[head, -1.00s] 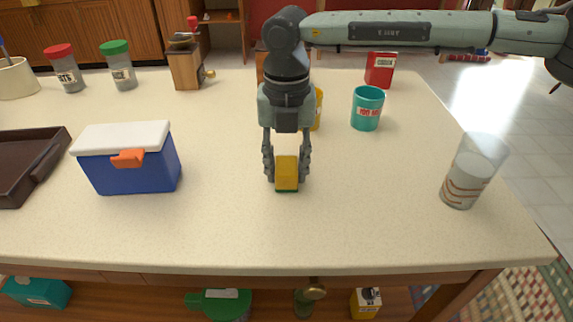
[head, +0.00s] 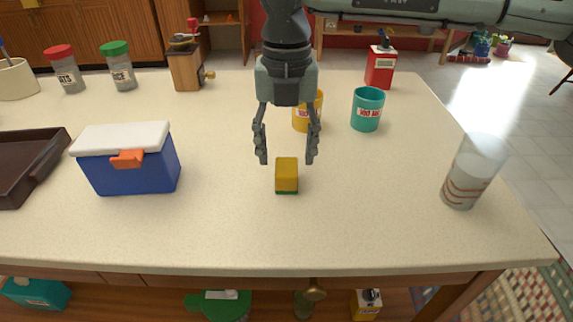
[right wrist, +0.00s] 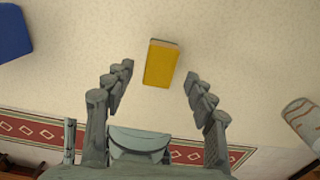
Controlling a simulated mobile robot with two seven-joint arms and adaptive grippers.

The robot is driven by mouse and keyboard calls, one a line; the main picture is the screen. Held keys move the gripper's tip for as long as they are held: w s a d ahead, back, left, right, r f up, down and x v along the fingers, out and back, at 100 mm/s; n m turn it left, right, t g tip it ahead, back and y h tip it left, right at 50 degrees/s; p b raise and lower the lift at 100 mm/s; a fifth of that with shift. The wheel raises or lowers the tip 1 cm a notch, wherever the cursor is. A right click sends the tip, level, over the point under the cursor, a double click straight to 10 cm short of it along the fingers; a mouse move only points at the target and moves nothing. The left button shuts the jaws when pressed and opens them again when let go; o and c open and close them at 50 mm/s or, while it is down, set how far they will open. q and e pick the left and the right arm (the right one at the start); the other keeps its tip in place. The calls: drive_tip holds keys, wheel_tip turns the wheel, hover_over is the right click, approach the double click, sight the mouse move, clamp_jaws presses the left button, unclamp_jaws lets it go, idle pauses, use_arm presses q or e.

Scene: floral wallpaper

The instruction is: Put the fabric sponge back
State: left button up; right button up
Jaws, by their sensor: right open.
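The fabric sponge (head: 287,174) is a small yellow block with a green underside. It rests on the counter, near the middle of the head view. My right gripper (head: 286,160) is open and empty, raised above and a little behind the sponge, with its fingers spread wider than it. In the right wrist view the sponge (right wrist: 161,64) lies beyond and between the open fingertips (right wrist: 159,80), touching neither. My left gripper is not in view.
A blue cooler box (head: 130,165) with a white lid stands left. A dark tray (head: 50,168) is at the far left. A yellow mug (head: 302,122) and a teal mug (head: 367,108) stand behind. A clear glass (head: 470,175) is right. The front counter is clear.

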sight(286, 167)
wheel_tip(286, 167, up, 8)
drive_tip(key=shift+f, duration=0.1)
idle(1.9)
